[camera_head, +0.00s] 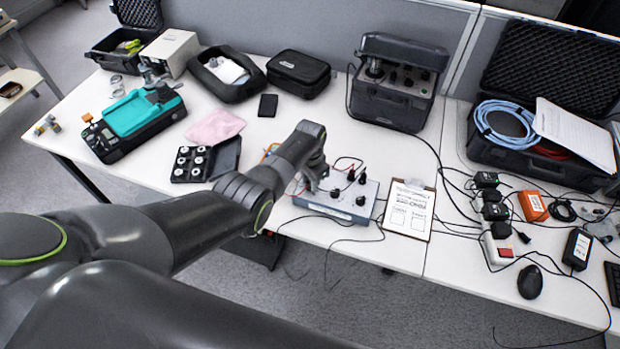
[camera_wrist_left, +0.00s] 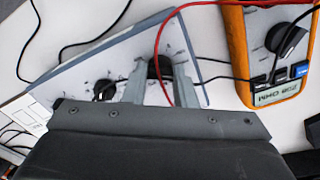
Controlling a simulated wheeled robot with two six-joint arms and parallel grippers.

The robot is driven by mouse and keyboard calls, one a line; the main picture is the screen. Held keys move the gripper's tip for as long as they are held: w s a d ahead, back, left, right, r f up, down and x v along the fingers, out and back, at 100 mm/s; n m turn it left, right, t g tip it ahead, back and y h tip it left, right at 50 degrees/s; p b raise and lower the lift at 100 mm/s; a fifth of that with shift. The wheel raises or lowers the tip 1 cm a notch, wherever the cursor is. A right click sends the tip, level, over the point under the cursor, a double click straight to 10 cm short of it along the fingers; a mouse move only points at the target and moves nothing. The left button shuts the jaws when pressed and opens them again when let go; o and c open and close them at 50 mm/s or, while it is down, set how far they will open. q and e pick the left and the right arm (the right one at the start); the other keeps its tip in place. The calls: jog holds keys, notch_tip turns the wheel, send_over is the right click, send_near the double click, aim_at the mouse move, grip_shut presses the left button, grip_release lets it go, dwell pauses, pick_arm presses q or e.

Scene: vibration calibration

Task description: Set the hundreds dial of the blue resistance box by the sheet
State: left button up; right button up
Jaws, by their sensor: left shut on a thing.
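The blue-grey resistance box (camera_head: 337,209) stands near the front edge of the table, with black dials and terminals on its top. My left gripper (camera_head: 316,181) is over the left part of the box. In the left wrist view its two fingers (camera_wrist_left: 160,85) are shut on a black dial knob (camera_wrist_left: 160,66) of the box; the fingers partly hide the knob. Another black knob (camera_wrist_left: 104,90) is to its left. The dial markings are too small to read. The sheet (camera_head: 408,209) lies on a clipboard right of the box. My right gripper is not in view.
An orange multimeter (camera_wrist_left: 245,75) lies beside the box, mostly hidden by my arm in the head view. A red lead (camera_wrist_left: 164,45) and black leads cross near the fingers. A power strip (camera_head: 499,246) and chargers lie to the right. A black case (camera_head: 395,101) stands behind.

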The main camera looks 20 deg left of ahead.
pick_arm(q)
jog(key=shift+w+m, duration=0.1)
jog(key=shift+m, duration=1.4)
jog(key=o, duration=1)
jog(key=shift+r+p, duration=0.4)
jog(key=shift+r, duration=0.05)
notch_tip(320, 180, up, 5)
jog(key=shift+p, duration=0.75)
notch_tip(320, 180, up, 12)
jog(key=shift+f+b, duration=0.25)
jog(key=shift+b, duration=0.1)
